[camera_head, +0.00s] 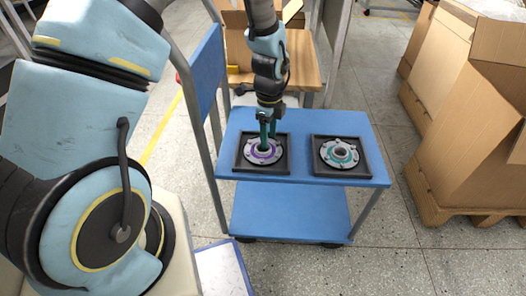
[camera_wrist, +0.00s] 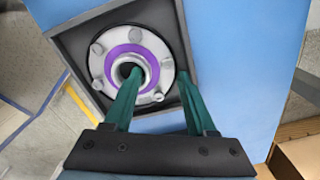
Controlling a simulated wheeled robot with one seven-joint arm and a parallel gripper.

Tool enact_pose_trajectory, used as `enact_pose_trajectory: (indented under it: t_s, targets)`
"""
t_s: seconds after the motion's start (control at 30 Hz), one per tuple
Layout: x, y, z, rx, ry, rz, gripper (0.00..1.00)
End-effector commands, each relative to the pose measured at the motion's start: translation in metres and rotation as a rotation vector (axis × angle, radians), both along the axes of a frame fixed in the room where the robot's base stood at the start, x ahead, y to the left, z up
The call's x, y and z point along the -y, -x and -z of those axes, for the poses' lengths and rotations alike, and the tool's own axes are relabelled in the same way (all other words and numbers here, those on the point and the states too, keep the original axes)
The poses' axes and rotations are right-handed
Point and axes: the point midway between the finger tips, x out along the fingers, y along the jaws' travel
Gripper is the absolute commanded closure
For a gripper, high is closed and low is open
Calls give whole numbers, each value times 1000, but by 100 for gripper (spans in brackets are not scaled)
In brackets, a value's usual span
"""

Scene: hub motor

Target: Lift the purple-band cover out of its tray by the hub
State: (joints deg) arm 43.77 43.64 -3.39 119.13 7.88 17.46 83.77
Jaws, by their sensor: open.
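The purple-band cover (camera_head: 252,157) is a round grey flange with bolts, a purple ring and a raised central hub (camera_wrist: 119,68). It lies in a dark square tray (camera_head: 262,173) on the left of the blue cart; the wrist view shows the cover too (camera_wrist: 108,67). My gripper (camera_head: 267,132) comes down from above with green fingers. In the wrist view the gripper (camera_wrist: 160,75) is open; one finger overlaps the hub's opening, the other overlaps the cover's right edge. I cannot tell whether the fingers touch the cover. Nothing is held.
A second dark tray (camera_head: 345,173) on the cart's right holds a similar cover with a teal band (camera_head: 343,164). The blue cart top (camera_head: 302,121) is clear around the trays. Cardboard boxes (camera_head: 470,120) stand at the right; a wooden table (camera_head: 302,75) is behind.

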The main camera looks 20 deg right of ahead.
Motion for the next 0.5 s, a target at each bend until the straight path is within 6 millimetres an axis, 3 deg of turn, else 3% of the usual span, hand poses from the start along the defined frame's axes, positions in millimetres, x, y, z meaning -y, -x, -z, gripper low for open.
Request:
enact_pose_trajectory:
  t_s: [0.2, 0.5]
  targets:
    - [0, 0, 1, 1, 1, 0, 43]
    - [0, 0, 1, 1, 1, 0, 77]
